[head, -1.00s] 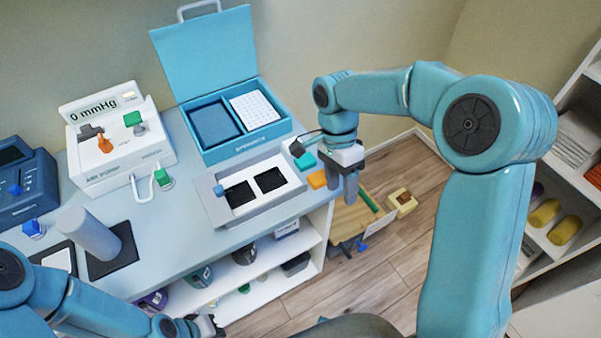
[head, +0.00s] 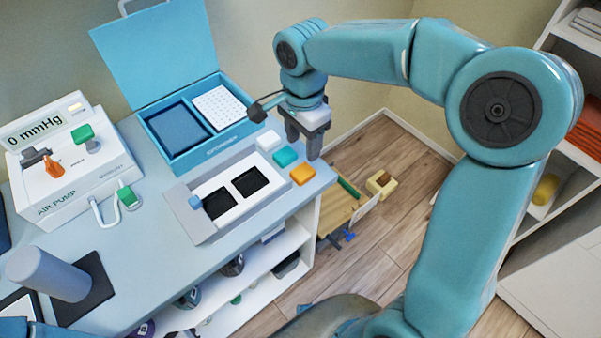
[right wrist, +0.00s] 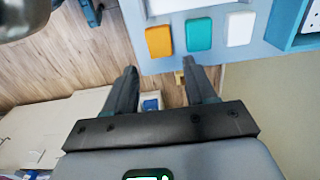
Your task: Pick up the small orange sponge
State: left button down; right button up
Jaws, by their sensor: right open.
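The small orange sponge (head: 303,175) lies flat near the right edge of the blue-grey counter, at the end of a row with a teal block (head: 285,156) and a white block (head: 268,140). In the right wrist view the orange sponge (right wrist: 159,41) is left of the teal block (right wrist: 198,34) and the white block (right wrist: 240,28). My right gripper (head: 303,146) is open and empty, its fingers pointing down near the counter's edge, apart from the sponge. In the right wrist view the fingertips (right wrist: 160,70) stand short of the row. My left gripper is out of view.
A grey tray (head: 193,216) with two black recesses lies left of the row. An open blue case (head: 219,153) stands behind it. The air pump (head: 68,165) is further left. Beyond the counter's right edge is wooden floor with a low wooden cart (head: 335,209).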

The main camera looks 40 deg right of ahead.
aim_at(301, 172)
jog(key=f, duration=0.3)
jog(key=shift+s, duration=0.25)
jog(key=shift+w+a+f, duration=0.1)
jog(key=shift+w+f, duration=0.05)
jog(key=shift+f, duration=0.45)
notch_tip(301, 172, down, 4)
jog(key=shift+a+r, duration=0.1)
jog(key=shift+f, duration=0.5)
jog(key=c, duration=0.8)
